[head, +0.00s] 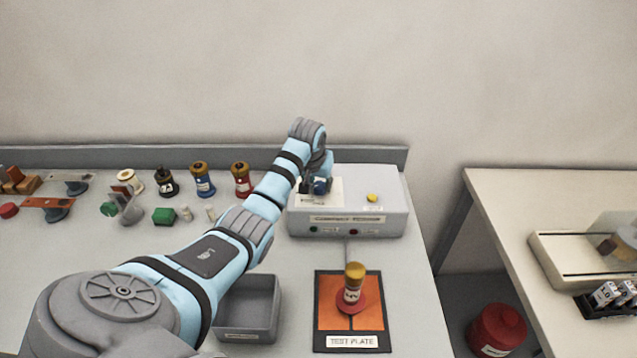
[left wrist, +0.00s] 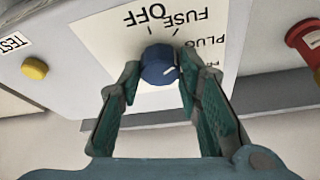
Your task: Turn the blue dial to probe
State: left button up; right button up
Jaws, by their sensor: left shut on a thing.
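The blue dial (left wrist: 159,66) sits on a white label plate (left wrist: 205,20) on the grey tester box (head: 385,212). In the left wrist view the plate reads OFF, FUSE, PLUG and a partly cut-off fourth word, upside down. A small pale mark shows on the dial's right side; its exact setting is hard to tell. My left gripper (left wrist: 158,80) is shut on the dial, one finger on each side. In the head view the left gripper (head: 318,186) is over the box's top left, partly hiding the dial. My right gripper is not in view.
A yellow button (head: 372,198) is on the box top. In front lies the orange test plate (head: 335,316) with a red and gold bushing (head: 353,285) standing on it. A grey tray (head: 262,300) is beside it. Several bushings and small parts stand at the left.

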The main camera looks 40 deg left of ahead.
pick_arm(q)
jog(key=m+h, duration=0.1)
jog(key=m, duration=0.3)
jog(key=shift+a+m+h, duration=0.15)
jog(key=shift+m+h, duration=0.15)
jog(key=shift+h, duration=0.1)
jog(key=m+h, duration=0.1)
jog(key=m, duration=0.1)
jog(key=shift+a+f+m, duration=0.1)
jog(key=shift+f+m, duration=0.05)
jog(key=shift+m, duration=0.15)
jog(key=shift+m+h+b, duration=0.4)
jog(key=shift+m+b, duration=0.3)
jog(key=shift+m, duration=0.2)
jog(key=shift+f+m+g+h+b, duration=0.1)
jog(key=shift+m+g+h+b, duration=0.3)
jog(key=shift+m+b, duration=0.85)
jog(key=shift+m, duration=0.25)
jog(key=o, duration=1)
jog(key=shift+c, duration=0.2)
jog(key=shift+o, duration=0.9)
jog(key=shift+w, duration=0.15)
